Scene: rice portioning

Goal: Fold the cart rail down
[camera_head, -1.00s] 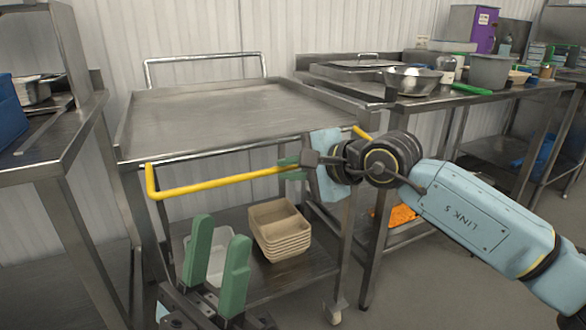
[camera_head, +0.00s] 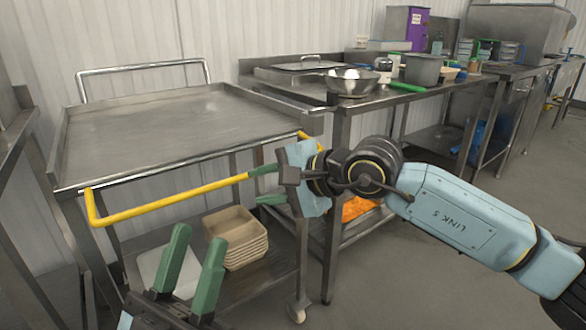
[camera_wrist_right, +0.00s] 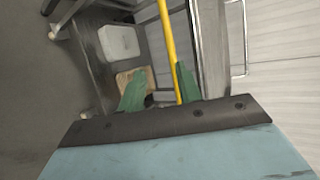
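The cart (camera_head: 150,125) stands at left, with a steel top and a lower shelf. Its yellow rail (camera_head: 170,203) sticks out in front of the top, a little below the front edge. My right gripper (camera_head: 266,185) is at the rail's right part, with its green fingers apart. In the right wrist view the yellow rail (camera_wrist_right: 168,40) runs between the fingers, close to the right-hand one; I cannot tell if they touch. The gripper and wrist hide part of the rail. My left gripper (camera_head: 198,240) is open and empty, low in front of the cart.
Stacked tan trays (camera_head: 236,238) and a white container (camera_head: 165,270) are on the cart's lower shelf. A steel table with a metal bowl (camera_head: 351,82) and a grey pot (camera_head: 424,70) stands close at right. Open floor lies at the lower right.

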